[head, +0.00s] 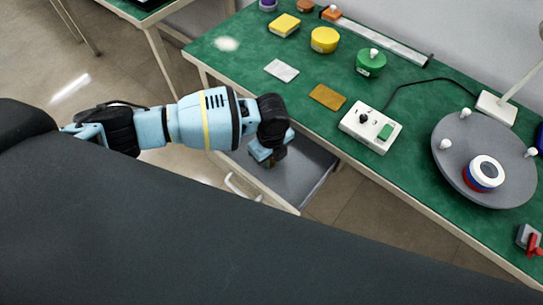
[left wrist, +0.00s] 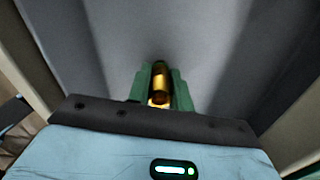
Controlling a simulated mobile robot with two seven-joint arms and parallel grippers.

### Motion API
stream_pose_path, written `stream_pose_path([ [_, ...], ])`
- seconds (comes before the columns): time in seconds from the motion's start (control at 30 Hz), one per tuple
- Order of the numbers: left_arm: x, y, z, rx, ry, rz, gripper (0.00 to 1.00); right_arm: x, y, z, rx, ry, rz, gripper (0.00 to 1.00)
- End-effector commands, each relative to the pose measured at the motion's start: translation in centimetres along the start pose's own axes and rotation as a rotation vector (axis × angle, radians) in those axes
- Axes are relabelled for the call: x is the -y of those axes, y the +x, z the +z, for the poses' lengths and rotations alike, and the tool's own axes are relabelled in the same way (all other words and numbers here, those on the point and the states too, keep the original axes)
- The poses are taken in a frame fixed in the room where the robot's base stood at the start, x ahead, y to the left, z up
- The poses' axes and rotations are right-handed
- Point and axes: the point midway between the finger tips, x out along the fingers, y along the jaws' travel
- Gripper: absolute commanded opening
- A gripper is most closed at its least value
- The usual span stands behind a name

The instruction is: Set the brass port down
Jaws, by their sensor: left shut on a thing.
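The brass port (left wrist: 160,84) is a small gold cylinder in the left wrist view. It is held between the green fingers of my left gripper (left wrist: 161,82), which is shut on it. Behind it is the grey floor of the open drawer (left wrist: 215,45). In the head view my left gripper (head: 268,158) is over or in the open grey drawer (head: 300,180) at the table's front. The port is too small or hidden to make out in the head view. I cannot tell whether it touches the drawer floor. My right gripper is in neither view.
The green table (head: 245,55) holds a white switch box (head: 370,128), a brown plate (head: 327,96), a pale plate (head: 281,70), yellow (head: 324,40) and green (head: 371,62) round pieces, and a grey round turntable (head: 465,145) with white pegs. The drawer's right part looks bare.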

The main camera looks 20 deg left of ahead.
Motion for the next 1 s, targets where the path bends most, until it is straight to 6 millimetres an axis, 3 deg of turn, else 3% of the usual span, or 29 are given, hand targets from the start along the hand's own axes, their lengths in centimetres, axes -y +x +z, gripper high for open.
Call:
stream_pose_path([
  [0.37, 0.0, 0.4, 0.0, 0.000, 0.000, -0.002, 0.00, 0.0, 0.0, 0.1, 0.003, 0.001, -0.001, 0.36],
  [0.4, 0.1, 0.4, 0.0, 0.000, 0.001, -0.002, 0.24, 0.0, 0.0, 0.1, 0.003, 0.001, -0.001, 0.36],
  [0.57, 0.1, 0.3, 0.0, 0.001, 0.001, -0.002, 0.43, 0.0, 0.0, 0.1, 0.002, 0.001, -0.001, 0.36],
  [0.87, 0.1, 0.1, 0.1, 0.001, 0.001, -0.002, 0.43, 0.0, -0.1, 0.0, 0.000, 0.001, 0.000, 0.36],
  [1.0, 0.1, -1.1, 0.1, 0.001, 0.001, -0.004, 0.43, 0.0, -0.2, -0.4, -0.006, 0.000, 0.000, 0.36],
])
